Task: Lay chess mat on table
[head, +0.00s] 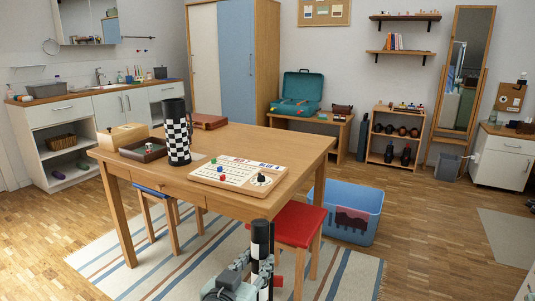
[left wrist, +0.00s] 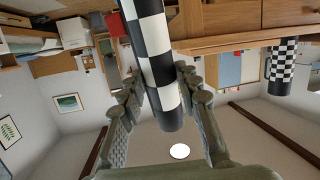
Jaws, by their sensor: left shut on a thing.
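A rolled black-and-white checkered mat (head: 262,237) is in my left gripper (head: 258,268), low in front of the table near the red stool. In the left wrist view the held roll (left wrist: 152,45) lies between the two fingers of my left gripper (left wrist: 160,78), which is shut on it. My right gripper is not in view.
The table also bears a game board (head: 215,178) with coloured pieces, a dark tray (head: 130,152) and a light wooden box (head: 120,134). The tabletop's back right is clear. A red stool (head: 299,224) and a blue bin (head: 365,205) stand beside the table.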

